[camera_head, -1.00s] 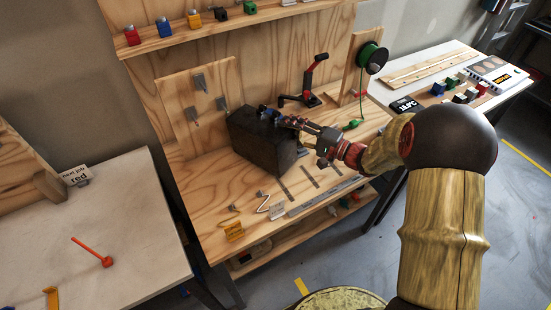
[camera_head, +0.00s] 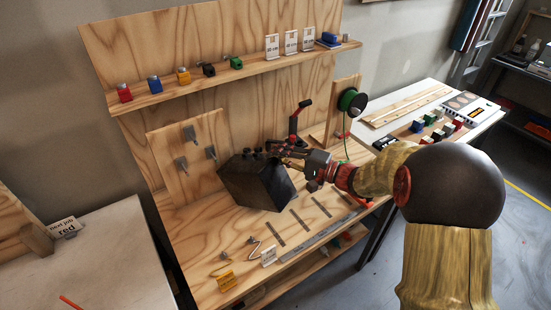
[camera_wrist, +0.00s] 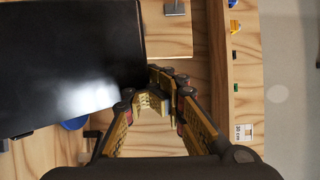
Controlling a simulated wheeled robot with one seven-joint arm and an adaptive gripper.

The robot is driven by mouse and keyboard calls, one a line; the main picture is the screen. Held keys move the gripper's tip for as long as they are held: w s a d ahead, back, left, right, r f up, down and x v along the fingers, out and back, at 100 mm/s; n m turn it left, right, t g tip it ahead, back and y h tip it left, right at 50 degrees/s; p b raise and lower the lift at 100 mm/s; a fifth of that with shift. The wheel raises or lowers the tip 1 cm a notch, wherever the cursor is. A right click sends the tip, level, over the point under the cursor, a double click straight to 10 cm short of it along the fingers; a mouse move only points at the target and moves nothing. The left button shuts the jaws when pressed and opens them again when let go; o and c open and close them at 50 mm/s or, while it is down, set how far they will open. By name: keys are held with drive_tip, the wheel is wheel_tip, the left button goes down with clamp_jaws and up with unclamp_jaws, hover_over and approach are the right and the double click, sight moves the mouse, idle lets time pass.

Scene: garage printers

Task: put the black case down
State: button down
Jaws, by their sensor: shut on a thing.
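The black case (camera_head: 258,183) is a dark box at the middle of the wooden workbench (camera_head: 215,240) in the head view. It is tilted, with one lower corner pointing down; whether that corner touches the bench I cannot tell. My gripper (camera_head: 280,150) is at the case's upper right edge and shut on it. In the wrist view the case's smooth dark face (camera_wrist: 70,60) fills the upper left, and my gripper's fingers (camera_wrist: 158,92) close together at its right edge. The far side of the case is hidden.
A board with grey hooks (camera_head: 190,150) stands behind left of the case. A red-and-black crank-like tool (camera_head: 298,118) and a green spool (camera_head: 352,101) stand behind right. Small wire pieces and tags (camera_head: 226,281) lie at the front edge. Bare bench shows left of the case.

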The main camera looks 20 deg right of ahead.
drive_tip(key=shift+r, duration=0.45)
drive_tip(key=shift+d, duration=0.1)
drive_tip(key=c, duration=0.6)
unclamp_jaws()
drive_tip(key=shift+d, duration=0.1)
drive_tip(key=shift+o, duration=0.4)
